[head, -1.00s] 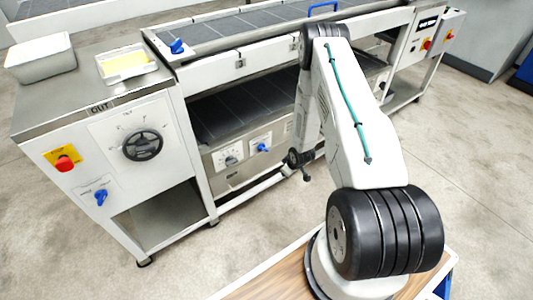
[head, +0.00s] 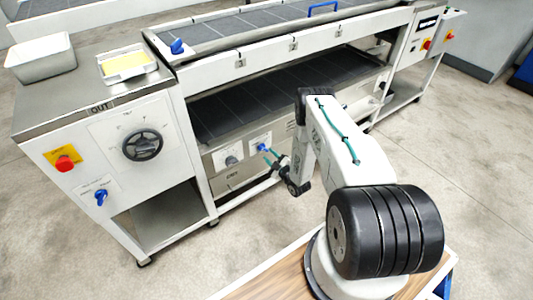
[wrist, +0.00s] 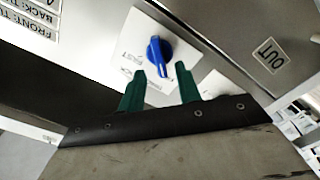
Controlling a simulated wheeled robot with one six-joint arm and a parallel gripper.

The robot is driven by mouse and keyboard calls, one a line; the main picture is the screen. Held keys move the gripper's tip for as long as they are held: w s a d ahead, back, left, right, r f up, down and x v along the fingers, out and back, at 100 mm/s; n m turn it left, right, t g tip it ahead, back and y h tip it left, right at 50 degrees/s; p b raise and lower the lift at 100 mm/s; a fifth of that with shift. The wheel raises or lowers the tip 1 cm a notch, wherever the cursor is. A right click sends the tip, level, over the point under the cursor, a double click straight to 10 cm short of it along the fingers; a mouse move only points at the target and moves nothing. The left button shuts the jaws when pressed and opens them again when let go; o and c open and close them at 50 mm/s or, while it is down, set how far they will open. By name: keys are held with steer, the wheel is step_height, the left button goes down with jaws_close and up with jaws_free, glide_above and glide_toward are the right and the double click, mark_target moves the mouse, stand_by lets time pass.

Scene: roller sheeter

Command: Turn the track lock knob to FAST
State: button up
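A blue knob (wrist: 160,50) sits on a white plate in the wrist view, with small lettering beside it, one word seeming to read FAST. It also shows on the lower front panel in the head view (head: 264,148). My gripper (wrist: 159,68) is open, its two green fingers apart on either side of the knob's near end. No clear contact shows, and I cannot tell how far the tips are from the plate. In the head view my gripper (head: 268,157) is just in front of this knob.
A round dial (head: 233,160) is left of the knob. The left cabinet bears a black handwheel (head: 143,145), a red stop button (head: 65,163) and another blue knob (head: 101,197). A further blue knob (head: 177,46) is on the upper conveyor. Floor in front is clear.

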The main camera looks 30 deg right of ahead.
mark_target(265, 150)
steer(key=shift+w, duration=1.7)
steer(key=shift+a, duration=0.1)
jaws_close()
steer(key=shift+m, duration=0.4)
steer(key=m, duration=0.3)
steer(key=shift+m, duration=0.4)
steer(key=m, duration=0.4)
steer(key=shift+m, duration=0.3)
steer(key=m, duration=0.4)
steer(key=shift+d, duration=0.2)
steer(key=m, duration=0.4)
steer(key=shift+f+m, duration=0.1)
steer(key=shift+m, duration=0.2)
